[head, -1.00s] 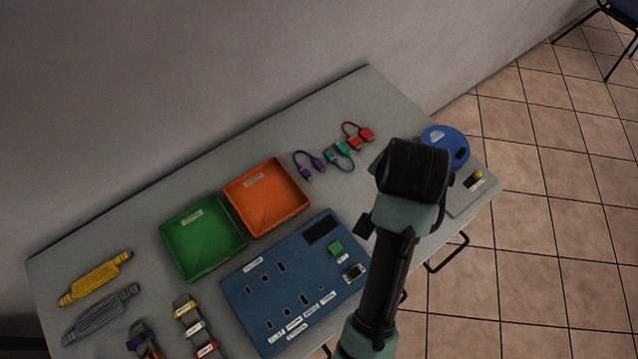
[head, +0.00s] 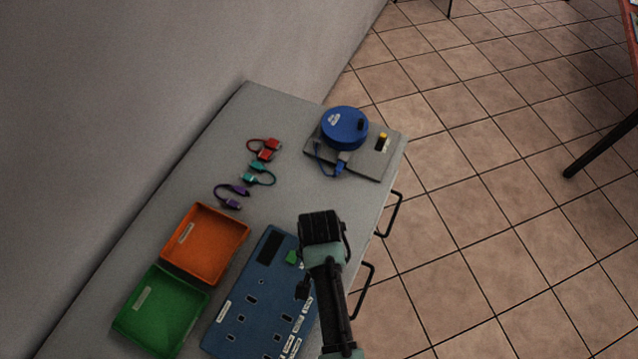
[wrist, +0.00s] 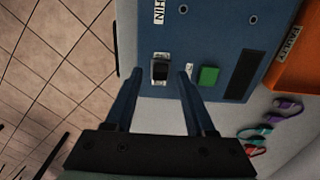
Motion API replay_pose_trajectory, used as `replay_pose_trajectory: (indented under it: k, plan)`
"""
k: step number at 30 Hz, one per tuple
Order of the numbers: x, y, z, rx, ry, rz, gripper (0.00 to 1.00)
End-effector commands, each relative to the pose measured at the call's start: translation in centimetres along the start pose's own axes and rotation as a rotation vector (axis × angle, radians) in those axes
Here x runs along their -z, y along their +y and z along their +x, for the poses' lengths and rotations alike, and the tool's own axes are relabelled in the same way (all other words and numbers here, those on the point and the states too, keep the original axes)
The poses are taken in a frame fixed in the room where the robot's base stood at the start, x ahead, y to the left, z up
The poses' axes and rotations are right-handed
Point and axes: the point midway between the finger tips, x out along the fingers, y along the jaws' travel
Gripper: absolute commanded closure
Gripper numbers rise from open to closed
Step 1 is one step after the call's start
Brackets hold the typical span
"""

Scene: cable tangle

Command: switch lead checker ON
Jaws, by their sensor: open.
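The lead checker is a blue panel (head: 240,315) with sockets on the table; its right end also shows in the wrist view (wrist: 200,45). A black rocker switch (wrist: 160,68) in a pale frame sits near the panel's edge, beside a green square (wrist: 208,76). The dark display strip (wrist: 244,75) looks unlit. I cannot tell the rocker's position. My gripper (wrist: 159,76) is open and empty, with its fingertips on either side of the switch; contact is unclear. In the head view my arm hides the switch and the fingers.
An orange tray (head: 238,232) and a green tray (head: 194,312) lie left of the panel. Purple, teal and red short leads lie beyond. A blue round reel (head: 345,128) sits on a grey plate (head: 375,168) at the table's far end. Table handles stick out at right.

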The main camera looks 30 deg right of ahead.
Motion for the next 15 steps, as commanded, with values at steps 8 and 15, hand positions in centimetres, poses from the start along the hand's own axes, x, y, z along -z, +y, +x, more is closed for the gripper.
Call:
replay_pose_trajectory:
  k: [8, 15]
  plan:
    - [0.0, 0.0, 1.6, 0.001, 0.001, 0.0, 0.45]
    - [0.0, 0.0, 1.6, 0.001, 0.002, 0.0, 0.47]
